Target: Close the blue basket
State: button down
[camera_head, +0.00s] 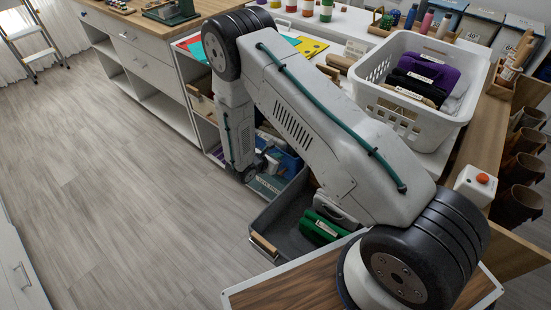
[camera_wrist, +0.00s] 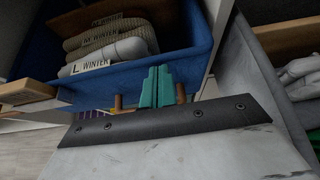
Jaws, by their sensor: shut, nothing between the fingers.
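The blue basket (camera_head: 287,160) is in a lower cubby in the head view, partly hidden by my arm and standing out from the shelf. In the wrist view the blue basket (camera_wrist: 185,62) holds folded knit items (camera_wrist: 110,47) with "WINTER" labels. A wooden handle (camera_wrist: 28,92) is at its left end. My gripper (camera_wrist: 157,86) shows as teal fingers, shut and empty, in front of the basket's blue wall. I cannot tell whether they touch it. In the head view the fingers are hidden behind my arm's lower end.
A grey basket (camera_head: 268,222) with green items stands pulled out in front of the blue one; its grey wall (camera_wrist: 250,85) is right of my gripper in the wrist view. A white laundry basket (camera_head: 425,115) sits on the counter. The wooden floor (camera_head: 120,170) at left is clear.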

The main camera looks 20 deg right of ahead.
jog(key=d, duration=0.1)
jog(key=w+d, duration=0.2)
jog(key=d, duration=0.1)
jog(key=shift+d, duration=0.1)
jog(key=shift+w+r, duration=0.1)
jog(key=shift+d, duration=0.15)
